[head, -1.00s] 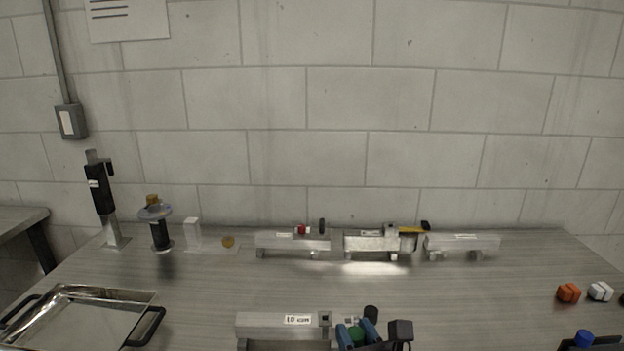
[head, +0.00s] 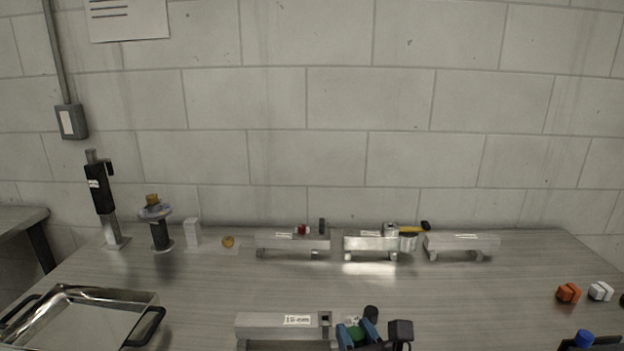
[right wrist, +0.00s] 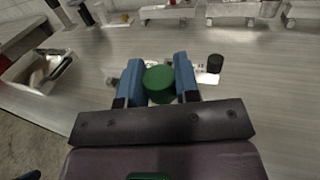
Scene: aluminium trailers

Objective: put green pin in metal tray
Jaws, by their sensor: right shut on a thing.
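The green pin (right wrist: 158,84) shows as a round green top between the two blue fingers of my right gripper (right wrist: 159,82) in the right wrist view. The right gripper (head: 357,334) is shut on the pin, and in the head view the green top (head: 355,333) shows between its fingers, beside the front aluminium block (head: 276,320). The pin's lower part is hidden. The metal tray (head: 152,299), shallow and shiny with black handles, lies at the lower left of the table. It also shows at the left of the right wrist view (right wrist: 22,72).
A dark round peg (head: 371,313) stands just beyond the right gripper. Several aluminium blocks, one of them (head: 462,242), line the back. Orange (head: 568,293) and white (head: 601,291) pieces lie at the right. The table between tray and front block is clear.

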